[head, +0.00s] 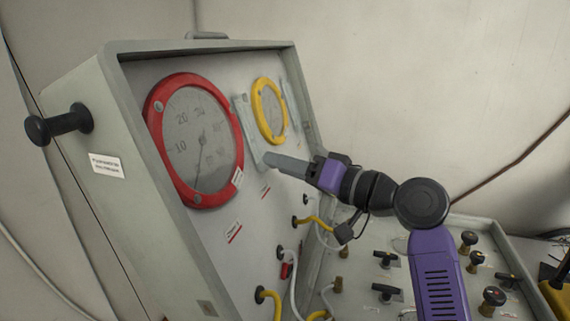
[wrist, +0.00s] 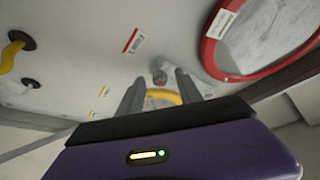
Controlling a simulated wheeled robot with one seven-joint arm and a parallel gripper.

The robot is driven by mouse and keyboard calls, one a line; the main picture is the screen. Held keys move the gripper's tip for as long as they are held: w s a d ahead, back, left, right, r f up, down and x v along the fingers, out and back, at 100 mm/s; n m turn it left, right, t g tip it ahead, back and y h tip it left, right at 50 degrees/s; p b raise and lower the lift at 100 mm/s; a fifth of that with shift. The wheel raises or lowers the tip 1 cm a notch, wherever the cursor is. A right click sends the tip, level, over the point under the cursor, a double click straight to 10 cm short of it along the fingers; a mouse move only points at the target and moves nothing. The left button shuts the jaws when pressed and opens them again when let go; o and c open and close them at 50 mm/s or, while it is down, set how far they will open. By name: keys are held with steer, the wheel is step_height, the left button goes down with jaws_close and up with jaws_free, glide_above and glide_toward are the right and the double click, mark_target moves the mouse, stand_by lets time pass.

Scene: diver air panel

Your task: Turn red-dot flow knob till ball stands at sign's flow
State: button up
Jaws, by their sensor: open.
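My gripper (head: 285,163) is raised in front of the upright panel, its fingers pointing left toward the strip between the two gauges. In the wrist view the two dark fingers (wrist: 158,88) stand apart with nothing held. Between their tips, beyond them, show a small grey fitting (wrist: 159,76) and part of the yellow-rimmed gauge (wrist: 164,97). A pale upright plate (head: 248,128) stands between the gauges; I cannot make out a ball or scale on it. On the lower panel, a dark round knob (head: 494,295) seems to carry a reddish dot. No flow sign is readable.
The red-rimmed gauge (head: 197,140) is on the upright panel, left of my gripper. Yellow hoses (head: 318,221) and a white hose (head: 294,276) hang below. The lower panel has several black handles (head: 387,292) and round knobs (head: 468,238). A black side knob (head: 60,124) sticks out left.

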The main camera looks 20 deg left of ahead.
steer(key=shift+c, duration=0.4)
jaws_close()
steer(key=shift+f, duration=0.1)
steer(key=b, duration=0.2)
steer(key=n+b, duration=0.1)
steer(key=b, duration=0.1)
steer(key=shift+w+f+n+y, duration=0.1)
steer(key=shift+f+n+y, duration=0.05)
steer(key=shift+n+y, duration=0.15)
steer(key=shift+r, duration=0.2)
steer(key=shift+o, duration=0.4)
jaws_free()
